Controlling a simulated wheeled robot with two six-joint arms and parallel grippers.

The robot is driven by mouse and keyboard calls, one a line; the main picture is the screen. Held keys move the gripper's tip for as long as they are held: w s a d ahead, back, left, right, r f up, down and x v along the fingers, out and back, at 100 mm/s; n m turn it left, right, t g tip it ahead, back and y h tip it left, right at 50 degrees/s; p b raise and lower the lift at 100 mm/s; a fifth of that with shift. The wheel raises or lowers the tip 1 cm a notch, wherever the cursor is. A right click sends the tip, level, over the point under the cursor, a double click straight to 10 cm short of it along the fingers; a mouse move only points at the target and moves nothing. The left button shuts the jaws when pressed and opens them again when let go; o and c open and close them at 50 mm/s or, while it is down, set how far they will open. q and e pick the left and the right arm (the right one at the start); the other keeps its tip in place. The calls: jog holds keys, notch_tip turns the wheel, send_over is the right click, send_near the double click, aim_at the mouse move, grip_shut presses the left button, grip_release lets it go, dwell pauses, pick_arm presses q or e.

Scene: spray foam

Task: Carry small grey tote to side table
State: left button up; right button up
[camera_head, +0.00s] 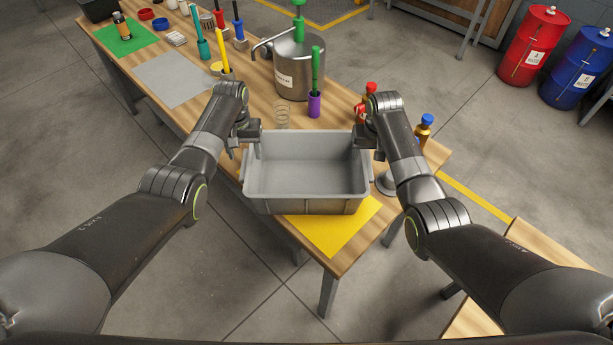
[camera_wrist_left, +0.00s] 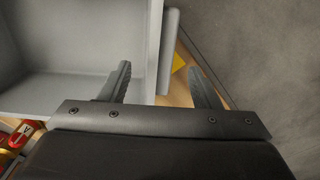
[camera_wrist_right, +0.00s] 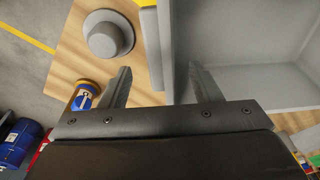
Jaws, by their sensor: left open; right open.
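The small grey tote (camera_head: 305,184) is empty and upright at the near end of the workbench, over a yellow mat (camera_head: 345,232). My left gripper (camera_head: 250,143) is open at the tote's left side wall. In the left wrist view its fingers (camera_wrist_left: 160,85) lie either side of that wall, one over the inside and one outside. My right gripper (camera_head: 364,142) is open at the right side wall. Its fingers (camera_wrist_right: 160,88) likewise lie either side of the wall in the right wrist view. A wooden tabletop (camera_head: 492,288), likely the side table, shows at lower right, partly hidden by my right arm.
Behind the tote stand a steel pot (camera_head: 298,70), a purple cup (camera_head: 314,106) and a wire coil (camera_head: 282,115). Bottles (camera_head: 424,130) and a grey round piece (camera_head: 387,184) are close to my right gripper. Drums (camera_head: 534,45) stand far right. Floor is clear between the tables.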

aim_at(247, 163)
pick_arm(q)
jog(key=shift+f, duration=2.3)
pick_arm(e)
jog(key=shift+w+f, duration=0.15)
jog(key=shift+f, duration=1)
jog(key=shift+w+f, duration=0.15)
jog(key=shift+f, duration=1)
pick_arm(q)
grip_shut()
pick_arm(e)
grip_shut()
jog(key=shift+r, duration=0.1)
